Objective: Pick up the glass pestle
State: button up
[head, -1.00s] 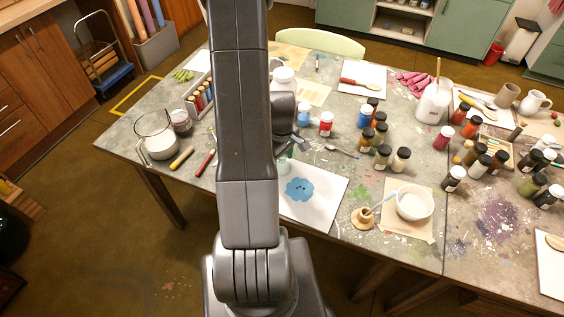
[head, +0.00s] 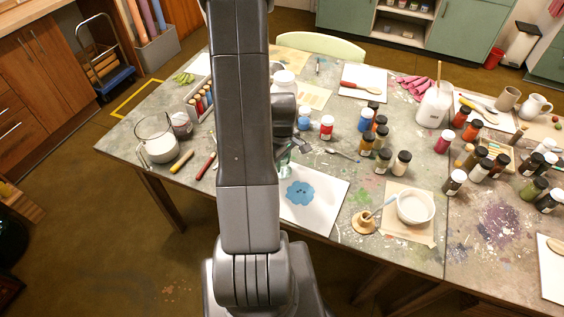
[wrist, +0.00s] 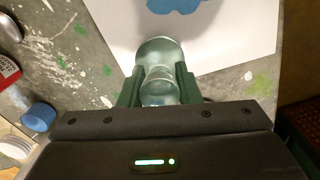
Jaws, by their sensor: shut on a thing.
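The glass pestle (wrist: 160,54) is clear, pale green-blue glass with a wide rounded end. In the wrist view it sits between the two dark fingers of my gripper (wrist: 158,86), which are shut on its narrower part. Its wide end points toward the white sheet (wrist: 225,35) with the blue pigment patch (wrist: 180,4). In the head view a small part of the pestle (head: 284,166) shows beside my arm, near the sheet's upper left. My arm hides the rest. I cannot tell whether the pestle touches the table.
A white bowl (head: 415,206) is at the front right.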

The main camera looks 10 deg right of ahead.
notch_tip(320, 180, up, 10)
jog(key=shift+f, duration=0.25)
dwell(0.3)
jog(key=o, duration=0.6)
jog(key=shift+c, duration=1.2)
jog(key=shift+f, duration=0.1)
